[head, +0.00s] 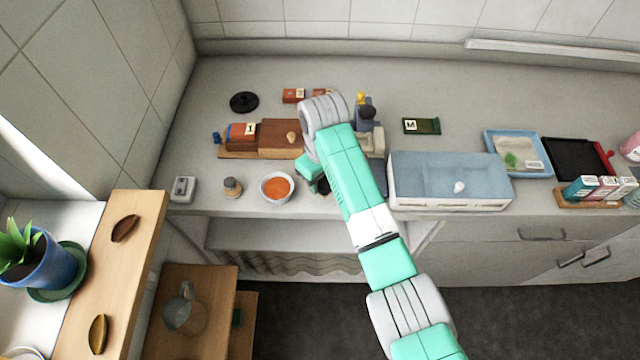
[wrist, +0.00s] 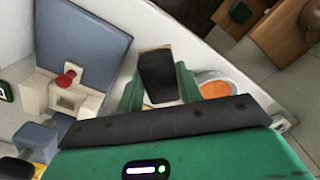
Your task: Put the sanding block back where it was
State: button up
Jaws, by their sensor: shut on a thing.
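My gripper (head: 315,178) hangs over the front of the counter, right of the bowl with orange contents. Its green fingers, seen in the wrist view (wrist: 158,88), are shut on a dark block with a paler lower edge, which I take to be the sanding block (wrist: 157,72). In the head view my arm and gripper hide most of the block. I cannot tell whether it touches the counter.
A white bowl (head: 276,188) and small jar (head: 232,187) stand to the left. Behind them are a brown box (head: 281,140) and a block labelled 1 (head: 242,136). A blue-grey bin (head: 450,180) is right. A green block labelled M (head: 421,126) lies behind it.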

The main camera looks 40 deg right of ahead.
aim_at(320, 186)
jog(key=shift+w, duration=0.25)
jog(key=shift+w+d+f, duration=0.1)
jog(key=shift+f, duration=1.85)
jog(key=o, duration=1)
jog(key=shift+p, duration=0.3)
jog(key=shift+c, duration=0.2)
notch_tip(320, 186, up, 12)
jog(key=shift+r+b, duration=0.2)
jog(key=shift+b, duration=0.25)
